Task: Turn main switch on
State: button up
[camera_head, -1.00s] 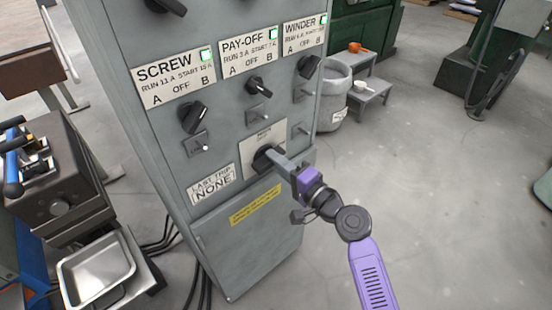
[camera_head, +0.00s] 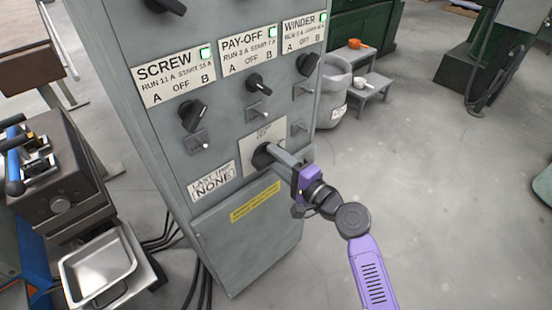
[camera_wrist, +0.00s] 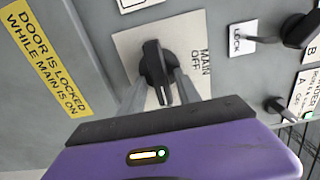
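The main switch (camera_wrist: 156,62) is a black rotary knob on a pale plate (camera_wrist: 127,42) labelled MAIN OFF. In the wrist view its pointer bar hangs toward the picture's bottom, while the label is to its right. My gripper (camera_wrist: 162,84) has its two grey fingers apart, one on each side of the knob. Pale plate shows between the fingers and the pointer bar; firm contact cannot be told. In the head view the knob (camera_head: 264,155) is partly hidden behind my gripper (camera_head: 280,161).
The grey cabinet (camera_head: 245,245) carries the SCREW (camera_head: 193,116), PAY-OFF (camera_head: 259,83) and WINDER (camera_head: 306,65) knobs, with green lamps above. A yellow door sign (camera_wrist: 43,55) is near the switch.

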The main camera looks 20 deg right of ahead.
dwell(0.3)
jog(key=b+v, duration=0.1)
jog(key=v, duration=0.6)
jog(key=shift+s, duration=0.35)
jog(key=shift+d+r, duration=0.1)
